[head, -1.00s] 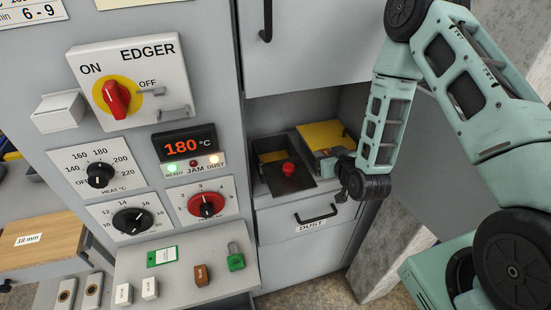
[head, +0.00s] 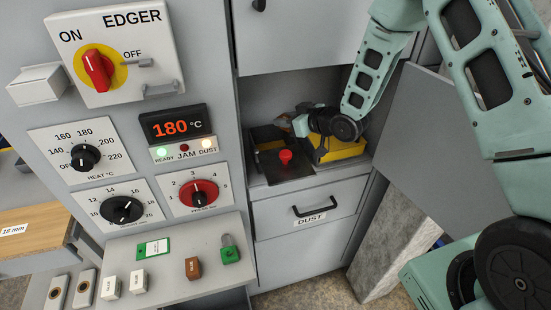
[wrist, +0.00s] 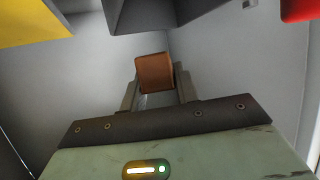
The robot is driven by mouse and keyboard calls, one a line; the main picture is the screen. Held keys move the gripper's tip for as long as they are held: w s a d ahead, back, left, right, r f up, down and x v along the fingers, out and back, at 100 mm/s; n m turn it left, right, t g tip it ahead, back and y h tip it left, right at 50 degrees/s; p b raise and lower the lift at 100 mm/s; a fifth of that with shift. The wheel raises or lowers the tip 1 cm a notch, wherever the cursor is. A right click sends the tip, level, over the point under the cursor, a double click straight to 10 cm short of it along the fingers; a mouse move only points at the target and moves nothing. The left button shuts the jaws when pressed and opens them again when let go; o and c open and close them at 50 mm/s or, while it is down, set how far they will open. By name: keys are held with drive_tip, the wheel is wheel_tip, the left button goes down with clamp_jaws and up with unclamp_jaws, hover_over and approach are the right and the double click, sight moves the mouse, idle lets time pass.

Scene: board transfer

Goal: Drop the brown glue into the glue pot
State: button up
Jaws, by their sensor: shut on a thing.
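My gripper (wrist: 155,92) is shut on a brown block (wrist: 154,73), the brown glue, which sticks out beyond the fingertips in the wrist view. In the head view my gripper (head: 296,122) is inside the machine's recess, above and behind a dark box (head: 268,172) with a red knob (head: 285,156). This box appears to be the glue pot; its inside cannot be made out. The held block is mostly hidden in the head view, and it looks clear of the box.
A yellow part (head: 343,150) lies right of the dark box, below my wrist. Recess walls stand close around my gripper. Below is the dust drawer (head: 312,215). On the front ledge are another brown block (head: 192,267), white blocks (head: 138,279) and a green padlock (head: 230,254).

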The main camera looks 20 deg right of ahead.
drive_tip(key=f+n+y+b, duration=0.1)
drive_tip(key=b, duration=0.1)
drive_tip(key=w+a+f+n+g+b, duration=0.1)
drive_tip(key=b, duration=0.1)
drive_tip(key=w+f+y+b, duration=0.1)
drive_tip(key=b, duration=0.2)
drive_tip(key=shift+w+a+f+n+g+y, duration=0.2)
drive_tip(key=shift+a+f+n+g+y, duration=0.1)
drive_tip(key=shift+a+f+n+g, duration=0.1)
idle(0.3)
drive_tip(key=o, duration=1.1)
drive_tip(key=shift+c, duration=0.2)
drive_tip(key=b+v, duration=0.2)
drive_tip(key=v, duration=1.5)
drive_tip(key=shift+s, duration=0.2)
drive_tip(key=shift+d+r, duration=0.1)
drive_tip(key=shift+r, duration=0.05)
